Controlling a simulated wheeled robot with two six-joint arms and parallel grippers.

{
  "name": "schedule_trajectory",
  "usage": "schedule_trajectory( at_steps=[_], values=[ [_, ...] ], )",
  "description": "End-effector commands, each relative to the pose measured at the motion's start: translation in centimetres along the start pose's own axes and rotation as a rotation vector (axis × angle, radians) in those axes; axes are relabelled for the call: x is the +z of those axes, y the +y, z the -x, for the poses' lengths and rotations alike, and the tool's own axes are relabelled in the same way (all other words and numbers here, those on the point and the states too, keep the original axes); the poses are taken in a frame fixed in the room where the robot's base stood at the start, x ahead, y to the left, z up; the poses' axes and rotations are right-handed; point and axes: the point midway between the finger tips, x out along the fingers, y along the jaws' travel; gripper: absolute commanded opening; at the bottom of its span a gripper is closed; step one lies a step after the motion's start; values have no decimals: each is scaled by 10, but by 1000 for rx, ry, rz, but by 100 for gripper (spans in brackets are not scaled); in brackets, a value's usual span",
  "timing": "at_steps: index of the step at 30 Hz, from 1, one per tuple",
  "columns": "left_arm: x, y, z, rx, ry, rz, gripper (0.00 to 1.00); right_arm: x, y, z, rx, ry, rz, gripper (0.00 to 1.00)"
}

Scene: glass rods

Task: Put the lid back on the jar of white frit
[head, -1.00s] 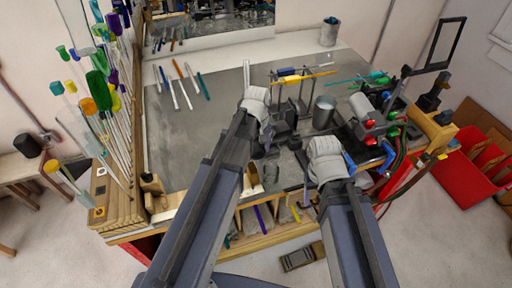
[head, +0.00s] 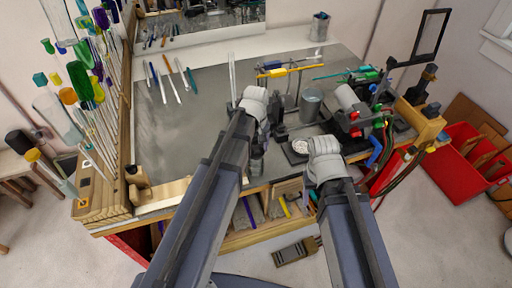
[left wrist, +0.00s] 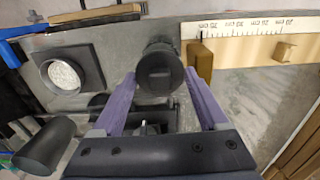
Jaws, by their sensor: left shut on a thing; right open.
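The open jar of white frit (left wrist: 63,75) shows at the left of the left wrist view, its pale contents ringed by a dark square surround. In the head view the white frit (head: 300,146) is between my two grippers. What lies under the lid is unclear. My left gripper (head: 256,112) is mostly hidden by its arm in the head view. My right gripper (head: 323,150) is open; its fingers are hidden.
A metal cup (head: 311,104) and a burner with red and green parts (head: 358,108) stand beyond and right of the jar. A ruler strip (left wrist: 245,27) runs along the front edge. Glass rods (head: 172,78) lie at the back left. Bare metal tabletop (head: 190,120) is free left.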

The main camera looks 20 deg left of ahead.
Motion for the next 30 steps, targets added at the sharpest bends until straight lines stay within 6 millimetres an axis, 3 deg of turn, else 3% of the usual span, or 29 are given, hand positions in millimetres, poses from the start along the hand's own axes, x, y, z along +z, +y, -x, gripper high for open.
schedule_trajectory(
  at_steps=[3, 11, 30],
  values=[
    [0, 0, -17, 0, 0, 0, 24, -1, -2, -17, 0, 1, -1, 61],
    [0, 0, -36, 0, 0, 0, 24, -3, -3, -36, 0, 2, -3, 61],
    [0, 0, -38, 0, 0, 0, 24, -3, -4, -37, 0, 2, -3, 61]
  ],
)
